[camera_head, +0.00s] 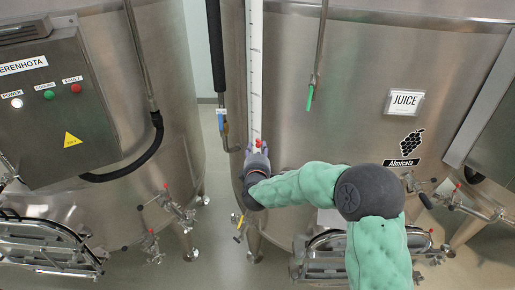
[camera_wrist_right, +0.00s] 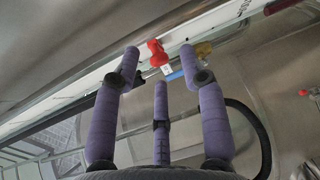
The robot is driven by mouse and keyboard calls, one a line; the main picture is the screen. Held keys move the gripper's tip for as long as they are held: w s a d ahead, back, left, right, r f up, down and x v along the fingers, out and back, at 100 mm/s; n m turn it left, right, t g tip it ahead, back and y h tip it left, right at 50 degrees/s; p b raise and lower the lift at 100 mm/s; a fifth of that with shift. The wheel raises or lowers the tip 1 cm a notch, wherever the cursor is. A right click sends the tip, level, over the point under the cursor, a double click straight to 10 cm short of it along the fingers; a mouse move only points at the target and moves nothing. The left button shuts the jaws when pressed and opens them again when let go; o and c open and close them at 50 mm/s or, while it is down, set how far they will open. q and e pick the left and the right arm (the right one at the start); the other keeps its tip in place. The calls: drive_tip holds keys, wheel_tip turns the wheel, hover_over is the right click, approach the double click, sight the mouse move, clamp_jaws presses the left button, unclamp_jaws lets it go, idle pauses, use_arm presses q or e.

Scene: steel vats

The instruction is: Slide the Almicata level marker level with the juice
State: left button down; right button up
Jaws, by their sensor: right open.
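The Almicata vat (camera_head: 290,75) is the steel tank with a JUICE sign and a grape logo labelled Almicata (camera_head: 403,148). A pale vertical level gauge (camera_head: 255,60) runs down its left side. The small red level marker (camera_head: 258,143) sits low on this gauge. In the right wrist view the red marker (camera_wrist_right: 157,52) lies just beyond the fingertips, between them. My right gripper (camera_head: 257,152) is at the gauge, just below the marker. Its purple fingers (camera_wrist_right: 160,62) are spread and hold nothing. I cannot make out the juice level in the gauge. My left gripper does not show.
Another steel vat with a control box (camera_head: 55,105) stands at the left. A dark pipe (camera_head: 216,50) runs beside the gauge. A green-tipped pipe (camera_head: 311,95) hangs right of it. Valves (camera_head: 170,205) and hatches (camera_head: 45,245) stick out low down.

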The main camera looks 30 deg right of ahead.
drive_tip(key=shift+w+d, duration=0.3)
drive_tip(key=shift+w, duration=0.1)
clamp_jaws()
drive_tip(key=shift+f, duration=0.1)
wheel_tip(320, 180, down, 14)
drive_tip(key=b, duration=0.8)
drive_tip(key=shift+f, duration=0.15)
